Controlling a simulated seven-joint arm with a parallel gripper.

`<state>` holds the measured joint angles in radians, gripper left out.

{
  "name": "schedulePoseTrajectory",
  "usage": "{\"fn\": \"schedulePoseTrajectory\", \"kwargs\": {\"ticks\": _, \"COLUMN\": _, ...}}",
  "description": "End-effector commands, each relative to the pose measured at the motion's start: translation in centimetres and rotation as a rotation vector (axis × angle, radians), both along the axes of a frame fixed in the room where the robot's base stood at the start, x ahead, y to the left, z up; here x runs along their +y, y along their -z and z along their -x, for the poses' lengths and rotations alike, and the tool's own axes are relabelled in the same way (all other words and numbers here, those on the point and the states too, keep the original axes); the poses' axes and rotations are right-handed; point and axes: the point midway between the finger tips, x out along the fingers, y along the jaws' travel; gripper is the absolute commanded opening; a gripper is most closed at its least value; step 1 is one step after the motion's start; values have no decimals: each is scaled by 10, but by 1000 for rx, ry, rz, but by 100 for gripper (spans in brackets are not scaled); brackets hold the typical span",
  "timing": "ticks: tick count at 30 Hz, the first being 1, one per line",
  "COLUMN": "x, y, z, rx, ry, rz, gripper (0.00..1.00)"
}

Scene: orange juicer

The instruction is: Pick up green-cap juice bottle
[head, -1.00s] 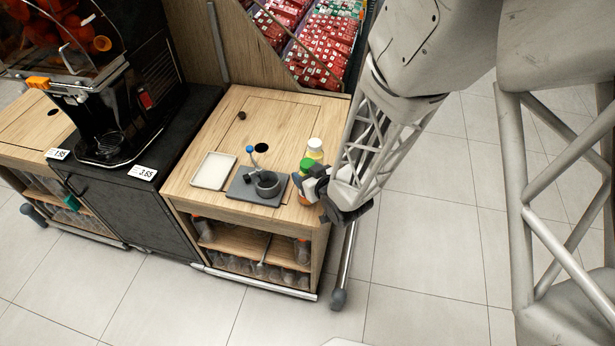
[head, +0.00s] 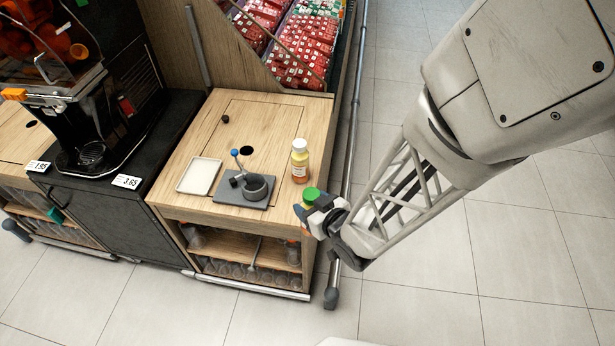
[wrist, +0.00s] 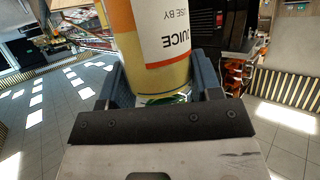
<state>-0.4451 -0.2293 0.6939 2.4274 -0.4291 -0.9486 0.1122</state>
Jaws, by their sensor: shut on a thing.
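The green-cap juice bottle (head: 311,195) is in my gripper (head: 322,212) at the front right corner of the wooden counter in the head view. Only its green cap and a little of its side show there; the rest is hidden by the gripper. In the wrist view, the bottle (wrist: 150,45) stands between the two fingers, with yellow-orange juice and a white label reading "JUICE". My gripper is shut on it. I cannot tell how far its base is above the counter top.
A white-cap juice bottle (head: 299,162) stands on the counter (head: 262,117), behind my gripper. A white tray (head: 199,176) and a grey base with a dark cup (head: 255,187) are to the left. The black juicer (head: 100,110) stands farther left. Open tiled floor lies to the right.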

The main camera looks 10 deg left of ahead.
Motion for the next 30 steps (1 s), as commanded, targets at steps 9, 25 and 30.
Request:
{"fn": "schedulePoseTrajectory", "kwargs": {"ticks": 9, "x": -14, "y": -3, "z": 23, "rx": 0, "ry": 0, "rz": 0, "gripper": 26}}
{"fn": "schedulePoseTrajectory", "kwargs": {"ticks": 25, "x": -17, "y": -3, "z": 27, "rx": 0, "ry": 0, "rz": 0, "gripper": 26}}
{"fn": "schedulePoseTrajectory", "kwargs": {"ticks": 30, "x": -17, "y": -3, "z": 27, "rx": 0, "ry": 0, "rz": 0, "gripper": 26}}
